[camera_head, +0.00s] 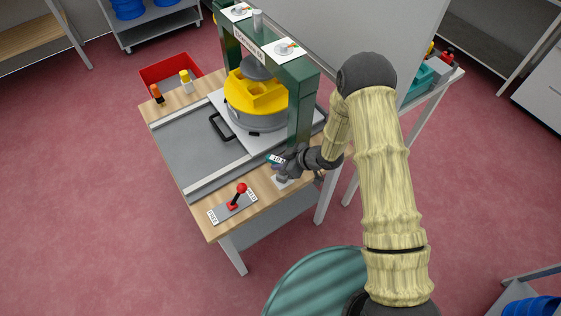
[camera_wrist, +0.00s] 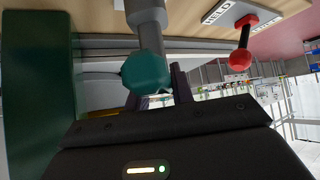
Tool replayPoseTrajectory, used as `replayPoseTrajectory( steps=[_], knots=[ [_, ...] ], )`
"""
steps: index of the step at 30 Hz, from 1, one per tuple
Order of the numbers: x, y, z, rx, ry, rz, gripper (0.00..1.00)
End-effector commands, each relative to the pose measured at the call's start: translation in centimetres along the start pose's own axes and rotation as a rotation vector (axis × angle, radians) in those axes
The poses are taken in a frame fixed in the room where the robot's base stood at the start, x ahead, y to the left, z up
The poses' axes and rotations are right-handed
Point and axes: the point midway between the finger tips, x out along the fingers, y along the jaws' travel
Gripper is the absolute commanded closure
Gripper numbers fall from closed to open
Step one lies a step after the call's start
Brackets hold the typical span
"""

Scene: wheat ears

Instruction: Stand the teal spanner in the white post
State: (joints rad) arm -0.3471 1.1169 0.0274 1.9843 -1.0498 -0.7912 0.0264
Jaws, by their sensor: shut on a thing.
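The teal spanner shows in the wrist view as a teal faceted end (camera_wrist: 147,74) with a grey shaft running away from it to a wider grey part. In the head view a small teal piece with a white label (camera_head: 275,159) shows at my gripper (camera_head: 282,168). My gripper's dark fingers (camera_wrist: 156,92) are shut on the spanner, partly hidden behind its teal end. The spanner is over the table's front right corner, above a small pale plate (camera_head: 284,182). The white post is not clearly seen; I cannot tell whether the spanner's lower end is in it.
A green press frame (camera_head: 302,105) stands just behind my gripper, with a yellow and grey round part (camera_head: 255,98) under it. A red-knobbed lever (camera_head: 240,190) stands on a labelled plate to the left. A red bin (camera_head: 170,70) is behind the table.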

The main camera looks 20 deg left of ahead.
Motion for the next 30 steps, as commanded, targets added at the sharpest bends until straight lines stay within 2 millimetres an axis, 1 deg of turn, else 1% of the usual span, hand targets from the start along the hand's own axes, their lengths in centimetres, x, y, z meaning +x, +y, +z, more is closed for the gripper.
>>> replayPoseTrajectory(
  steps=[10, 11, 12, 14, 24, 28, 30],
  knots=[
    [0.6, 0.0, 0.7, 0.000, 0.001, 0.000, 1.00],
    [0.6, 0.0, 0.6, 0.000, 0.001, 0.000, 0.71],
    [0.5, 0.0, 0.6, 0.000, 0.001, 0.000, 0.63],
    [0.5, 0.0, 0.6, 0.000, 0.001, 0.000, 0.51],
    [0.4, 0.0, 0.6, 0.001, -0.001, 0.000, 0.51],
    [-0.5, 0.1, 0.7, 0.001, 0.000, 0.001, 0.51],
    [-1.3, 0.1, 0.7, 0.000, 0.000, 0.002, 0.51]
  ],
)
